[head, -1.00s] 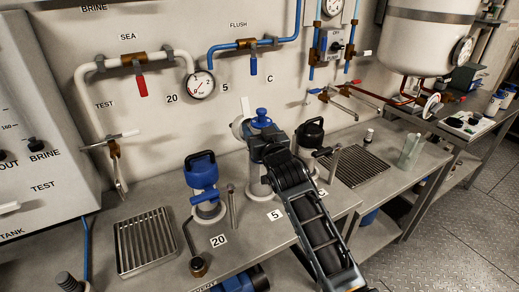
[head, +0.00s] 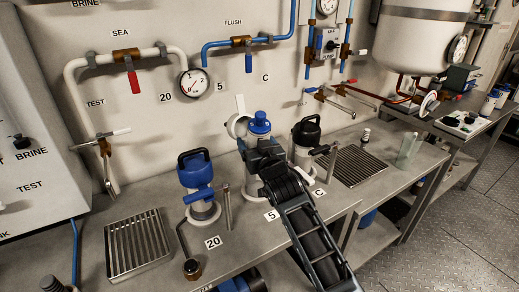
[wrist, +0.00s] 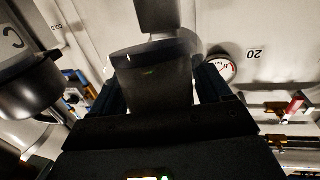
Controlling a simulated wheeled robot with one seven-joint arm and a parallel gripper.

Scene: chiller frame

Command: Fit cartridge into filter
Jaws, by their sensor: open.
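Three filter units stand in a row on the steel bench. The left one (head: 197,178), by label 20, has a blue body and a black handle. The middle one, by label 5, shows a blue top (head: 259,123) and a white base (head: 258,190). The right one (head: 305,137), by label C, has a black top. My gripper (head: 262,149) is at the middle unit, its fingers on either side of a dark rounded body (wrist: 155,72) in the wrist view. The jaws are open. Contact is unclear, and I cannot identify a cartridge with certainty.
A slotted drain tray (head: 138,245) lies at the left and a drain grate (head: 355,166) at the right. Upright metal posts (head: 228,207) stand beside the units. A clear container (head: 408,150) stands near the bench's right end. Pipes and a gauge (head: 194,83) are on the wall.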

